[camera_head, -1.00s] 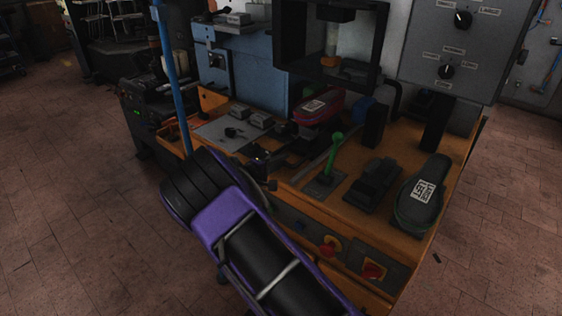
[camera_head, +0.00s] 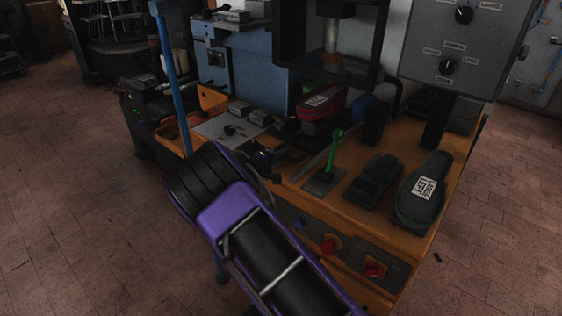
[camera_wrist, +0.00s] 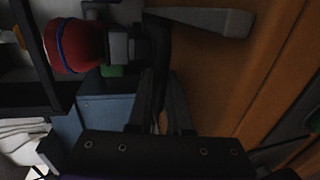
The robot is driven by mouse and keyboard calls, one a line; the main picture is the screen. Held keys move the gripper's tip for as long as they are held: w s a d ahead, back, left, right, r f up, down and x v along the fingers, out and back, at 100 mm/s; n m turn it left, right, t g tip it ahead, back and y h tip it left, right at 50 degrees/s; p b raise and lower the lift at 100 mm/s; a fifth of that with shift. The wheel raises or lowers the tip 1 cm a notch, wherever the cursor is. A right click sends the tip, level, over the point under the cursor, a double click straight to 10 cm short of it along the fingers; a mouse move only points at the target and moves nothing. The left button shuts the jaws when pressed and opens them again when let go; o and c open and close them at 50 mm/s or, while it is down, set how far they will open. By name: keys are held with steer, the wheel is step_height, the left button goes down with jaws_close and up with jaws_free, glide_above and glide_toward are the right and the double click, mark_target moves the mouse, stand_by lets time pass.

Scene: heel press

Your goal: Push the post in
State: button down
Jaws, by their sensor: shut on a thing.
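The post with a red shoe-shaped last (camera_head: 323,101) stands on the orange bench below the opening of the press. In the wrist view the red last (camera_wrist: 84,46), with a blue band, lies at the upper left, joined to a grey block. A dark bar (camera_wrist: 157,45) beside that block runs down toward my fingers. My gripper (camera_head: 268,158) is at the bench's front edge, left of the green lever. In the wrist view my gripper (camera_wrist: 160,108) is shut on the dark bar; the exact contact is dark and partly hidden.
The black press frame (camera_head: 385,40) stands above and behind the last. A green-knobbed lever (camera_head: 337,137), a black pedal-like block (camera_head: 375,182) and a dark green sole form (camera_head: 420,208) occupy the right of the bench. A blue upright pole (camera_head: 171,75) stands at left.

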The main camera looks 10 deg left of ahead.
steer(key=shift+w+d+f+b, duration=0.15)
steer(key=shift+w+d+b, duration=0.2)
steer(key=shift+w, duration=0.2)
steer(key=shift+w+r, duration=0.1)
steer(key=shift+r, duration=0.15)
steer(key=c, duration=1.1)
jaws_free()
steer(key=shift+d, duration=0.1)
steer(key=shift+c, duration=0.2)
steer(key=v, duration=1.7)
steer(key=shift+r, duration=0.1)
